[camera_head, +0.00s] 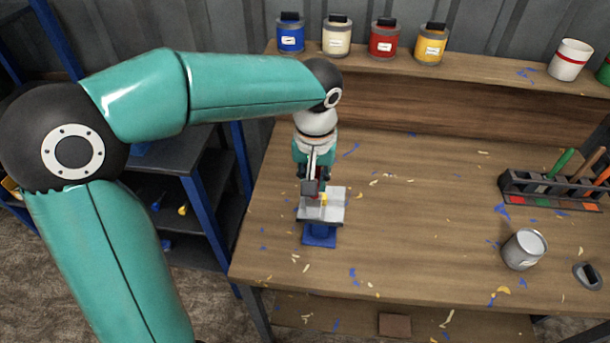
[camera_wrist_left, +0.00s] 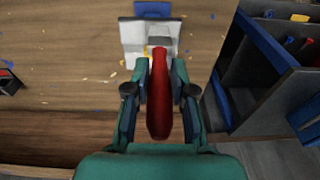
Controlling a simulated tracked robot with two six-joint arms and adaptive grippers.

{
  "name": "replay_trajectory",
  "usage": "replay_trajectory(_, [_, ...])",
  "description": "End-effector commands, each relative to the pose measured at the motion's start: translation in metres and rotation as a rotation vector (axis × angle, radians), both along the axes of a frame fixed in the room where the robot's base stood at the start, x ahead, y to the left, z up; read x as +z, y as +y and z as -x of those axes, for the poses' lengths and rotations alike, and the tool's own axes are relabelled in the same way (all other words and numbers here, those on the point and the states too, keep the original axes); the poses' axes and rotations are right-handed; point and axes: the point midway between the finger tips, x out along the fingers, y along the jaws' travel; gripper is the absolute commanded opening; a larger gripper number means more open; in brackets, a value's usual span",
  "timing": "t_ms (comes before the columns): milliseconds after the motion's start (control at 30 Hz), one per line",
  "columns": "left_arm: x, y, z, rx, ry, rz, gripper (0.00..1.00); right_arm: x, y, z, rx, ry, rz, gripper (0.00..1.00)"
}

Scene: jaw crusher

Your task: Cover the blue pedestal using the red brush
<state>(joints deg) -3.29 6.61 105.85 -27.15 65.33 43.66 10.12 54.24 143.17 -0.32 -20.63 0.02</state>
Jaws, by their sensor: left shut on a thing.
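The blue pedestal (camera_head: 319,237) stands on the wooden table near its left side. Its blue part shows at the front, below a light grey plate (camera_head: 335,207) with a small yellow patch. In the wrist view the blue part (camera_wrist_left: 152,9) is at the top and the plate (camera_wrist_left: 133,32) below it. My left gripper (camera_head: 315,178) is shut on the red brush (camera_wrist_left: 160,98), which shows by its long red handle. The brush's grey far end (camera_wrist_left: 160,42) is over the plate; I cannot tell whether it touches. My right gripper is not in view.
Paint cans in blue (camera_head: 291,38), cream (camera_head: 336,41), red (camera_head: 383,42) and yellow (camera_head: 431,49) stand on the back shelf. A tool rack (camera_head: 545,190) and a grey can (camera_head: 523,250) are at the right. The table's middle holds only scattered chips.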

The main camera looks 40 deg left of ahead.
Motion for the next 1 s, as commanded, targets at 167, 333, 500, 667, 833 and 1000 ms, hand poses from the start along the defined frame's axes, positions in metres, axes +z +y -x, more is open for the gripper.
replay_trajectory(167, [0.000, -0.007, -0.004, -0.004, 0.000, 0.000, 0.00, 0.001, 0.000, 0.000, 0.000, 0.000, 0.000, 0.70])
replay_trajectory(333, [0.000, -0.018, -0.011, -0.004, 0.000, 0.000, 0.00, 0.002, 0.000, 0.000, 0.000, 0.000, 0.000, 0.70])
replay_trajectory(500, [-0.001, -0.027, -0.016, -0.002, 0.000, 0.000, 0.00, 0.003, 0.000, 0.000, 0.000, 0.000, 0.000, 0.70])
replay_trajectory(667, [-0.001, -0.030, -0.018, -0.002, 0.000, 0.000, 0.00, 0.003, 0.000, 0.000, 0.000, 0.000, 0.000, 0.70])
replay_trajectory(833, [-0.001, -0.039, -0.023, -0.003, -0.001, 0.000, 0.00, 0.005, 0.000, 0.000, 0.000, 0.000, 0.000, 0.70])
replay_trajectory(1000, [-0.001, -0.050, -0.030, -0.004, 0.000, 0.000, 0.00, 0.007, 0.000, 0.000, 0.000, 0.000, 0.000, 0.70])
